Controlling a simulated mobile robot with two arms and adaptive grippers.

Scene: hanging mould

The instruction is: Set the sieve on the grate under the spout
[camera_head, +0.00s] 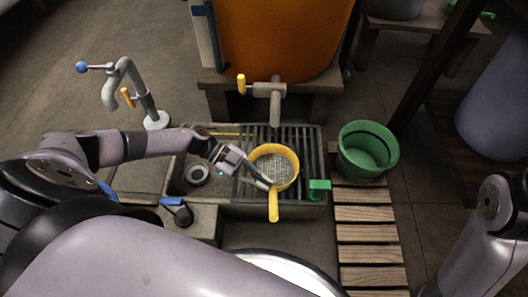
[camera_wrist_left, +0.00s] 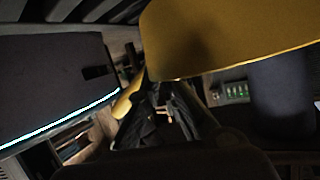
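The yellow sieve (camera_head: 284,181) has a round wire mesh and a short handle pointing toward me. It is over the slatted grate (camera_head: 312,150), in front of the spout (camera_head: 276,102); I cannot tell whether it touches the bars. My left gripper (camera_head: 266,184) is at the sieve's near-left side, where handle and rim join. In the left wrist view, the yellow wall of the sieve (camera_wrist_left: 230,40) fills the upper right, and the dark fingers (camera_wrist_left: 152,98) close together at the handle's root. My right gripper is out of view.
A green block (camera_head: 319,189) sits at the grate's near-right edge. A grey pipe tap (camera_head: 130,85) stands at left. A large orange barrel (camera_head: 280,40) stands behind the spout.

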